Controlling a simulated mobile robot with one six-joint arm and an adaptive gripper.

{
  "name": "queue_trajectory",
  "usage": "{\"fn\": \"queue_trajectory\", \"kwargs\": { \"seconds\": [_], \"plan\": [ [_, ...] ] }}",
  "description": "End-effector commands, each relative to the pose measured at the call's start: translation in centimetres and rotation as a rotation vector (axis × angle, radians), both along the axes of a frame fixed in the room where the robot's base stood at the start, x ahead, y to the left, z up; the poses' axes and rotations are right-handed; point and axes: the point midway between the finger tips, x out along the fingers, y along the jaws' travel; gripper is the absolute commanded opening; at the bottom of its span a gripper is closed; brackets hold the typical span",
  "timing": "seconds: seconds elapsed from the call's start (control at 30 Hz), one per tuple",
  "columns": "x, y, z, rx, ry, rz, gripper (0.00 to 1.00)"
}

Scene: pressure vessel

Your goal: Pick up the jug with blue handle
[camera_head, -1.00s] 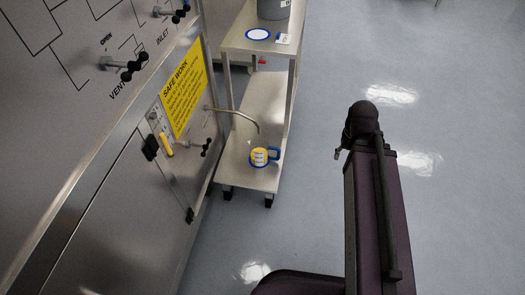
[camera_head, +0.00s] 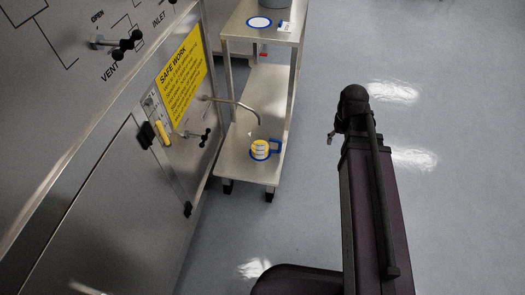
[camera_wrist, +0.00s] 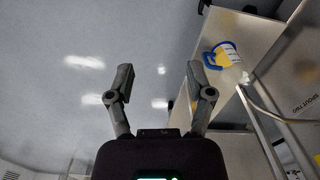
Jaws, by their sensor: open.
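The jug with blue handle (camera_head: 260,149) stands on the lower shelf of a metal trolley in the head view, below the end of a bent spout. It has a yellow and white body, and its blue handle points right. The jug also shows in the wrist view (camera_wrist: 222,55), at the upper right, with its blue handle toward my gripper. My gripper (camera_wrist: 158,80) is open and empty, with its two fingers spread over bare floor, apart from the jug.
The trolley (camera_head: 240,178) stands against a steel panel (camera_head: 90,170) with valves and a yellow safety sign (camera_head: 180,80). The bent spout (camera_head: 238,103) reaches over the lower shelf. Floor right of the trolley is clear.

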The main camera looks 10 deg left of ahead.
Motion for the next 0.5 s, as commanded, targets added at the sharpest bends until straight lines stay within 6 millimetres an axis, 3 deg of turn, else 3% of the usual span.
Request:
{"fn": "queue_trajectory", "kwargs": {
  "seconds": [0.03, 0.5],
  "plan": [
    [1.6, 0.7, -2.0, 0.0, 0.0, 0.032, 0.68],
    [11.2, 8.2, -11.0, 0.0, 0.0, 0.363, 0.68]
  ]
}}
